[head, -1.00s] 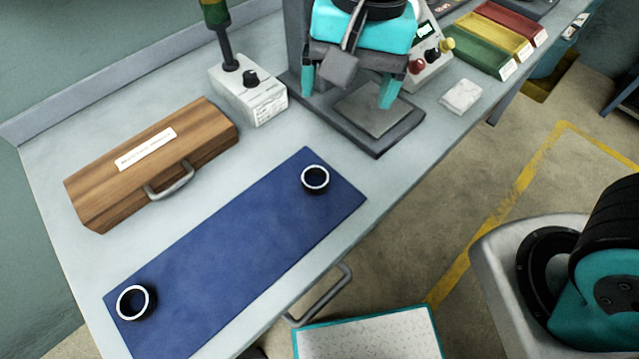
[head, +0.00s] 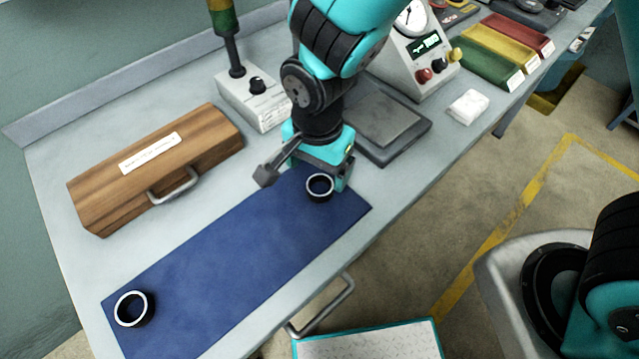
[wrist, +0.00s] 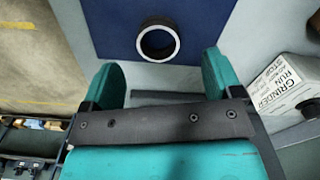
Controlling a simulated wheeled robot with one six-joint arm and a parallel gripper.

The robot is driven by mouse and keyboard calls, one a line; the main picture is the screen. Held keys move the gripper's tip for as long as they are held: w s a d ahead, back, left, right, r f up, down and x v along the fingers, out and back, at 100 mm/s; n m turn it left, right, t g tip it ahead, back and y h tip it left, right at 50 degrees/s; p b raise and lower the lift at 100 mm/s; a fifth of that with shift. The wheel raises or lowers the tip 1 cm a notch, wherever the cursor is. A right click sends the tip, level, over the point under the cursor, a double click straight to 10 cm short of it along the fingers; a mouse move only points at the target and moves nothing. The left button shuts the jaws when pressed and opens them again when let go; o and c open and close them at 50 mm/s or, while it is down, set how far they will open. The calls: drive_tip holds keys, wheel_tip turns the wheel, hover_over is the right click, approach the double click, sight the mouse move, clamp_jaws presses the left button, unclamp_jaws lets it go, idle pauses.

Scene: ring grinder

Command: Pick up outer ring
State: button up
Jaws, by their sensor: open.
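Two dark rings with pale rims are on the blue mat (head: 226,262). One ring (head: 319,187) is near the mat's far right end, and the other ring (head: 134,309) is near its near left end. I cannot tell from their looks which is the outer ring. My gripper (head: 318,178) is open and low at the far right ring. In the wrist view my gripper (wrist: 163,72) has its two teal fingers spread, and the ring (wrist: 158,40) is ahead of the gap between them, apart from both. No ring is between the fingers.
A wooden case (head: 155,165) with a metal handle lies left of the mat. A grinder box (head: 252,100) stands behind it. A gauge unit (head: 415,60), a dark plate (head: 388,118) and coloured bins (head: 500,50) are at the back right. The mat's middle is clear.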

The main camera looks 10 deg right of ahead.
sight(319, 192)
drive_tip(key=shift+d+f+p, duration=0.1)
drive_tip(key=shift+f+p, duration=0.5)
drive_tip(key=shift+f, duration=2.05)
drive_tip(key=c, duration=1)
drive_tip(key=shift+c, duration=0.4)
drive_tip(key=shift+r, duration=0.15)
